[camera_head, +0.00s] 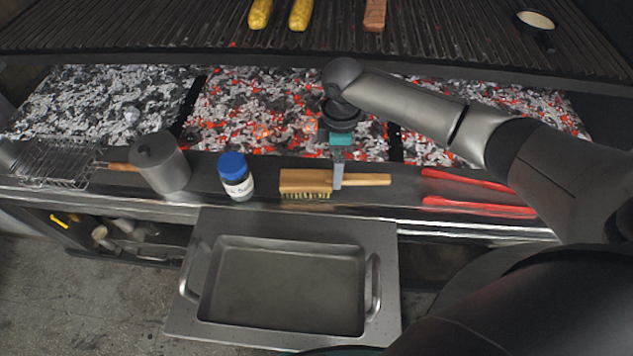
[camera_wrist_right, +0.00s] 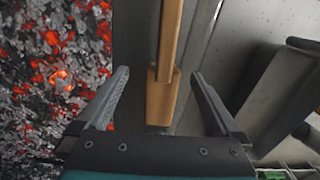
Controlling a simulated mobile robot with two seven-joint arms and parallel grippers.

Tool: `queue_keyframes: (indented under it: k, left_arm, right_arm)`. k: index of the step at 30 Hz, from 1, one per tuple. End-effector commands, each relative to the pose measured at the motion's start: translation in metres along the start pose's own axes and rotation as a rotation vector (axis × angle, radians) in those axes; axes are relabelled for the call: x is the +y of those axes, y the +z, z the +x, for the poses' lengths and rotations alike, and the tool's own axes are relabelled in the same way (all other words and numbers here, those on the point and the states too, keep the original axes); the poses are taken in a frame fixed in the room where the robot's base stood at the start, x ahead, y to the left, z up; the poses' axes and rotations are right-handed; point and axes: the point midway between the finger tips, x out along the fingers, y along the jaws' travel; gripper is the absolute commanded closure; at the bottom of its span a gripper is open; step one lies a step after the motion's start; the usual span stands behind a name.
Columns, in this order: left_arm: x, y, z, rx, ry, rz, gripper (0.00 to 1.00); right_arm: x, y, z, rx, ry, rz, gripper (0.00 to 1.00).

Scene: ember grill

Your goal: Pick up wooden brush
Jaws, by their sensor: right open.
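The wooden brush (camera_head: 305,183) lies on the dark ledge in front of the coals, bristles down, its handle pointing right in the head view. My right gripper (camera_head: 338,180) reaches down at the brush, where the handle meets the block. In the right wrist view the brush (camera_wrist_right: 164,95) runs between the two spread fingers of the right gripper (camera_wrist_right: 157,98). A gap shows on each side, so the gripper is open and holds nothing. My left gripper is not in view.
A blue-capped jar (camera_head: 236,178) and a metal canister (camera_head: 160,163) stand left of the brush. Red tongs (camera_head: 475,207) lie to its right. Glowing coals (camera_head: 250,115) are behind the ledge. A metal tray (camera_head: 283,245) sits in front, below.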

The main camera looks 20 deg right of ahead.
Motion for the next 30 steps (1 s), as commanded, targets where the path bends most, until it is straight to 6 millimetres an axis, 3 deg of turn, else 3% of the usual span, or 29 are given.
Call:
queue_keyframes:
  k: [12,21,30]
  left_arm:
    - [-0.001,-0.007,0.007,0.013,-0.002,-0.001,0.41]
    - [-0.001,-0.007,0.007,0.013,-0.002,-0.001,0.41]
    - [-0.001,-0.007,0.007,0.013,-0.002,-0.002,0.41]
  right_arm:
    - [-0.007,-0.002,0.049,-0.001,0.000,0.001,0.00]
    - [-0.007,-0.002,0.054,-0.001,0.001,-0.001,0.00]
    - [-0.007,-0.002,0.053,0.000,0.001,-0.001,0.33]
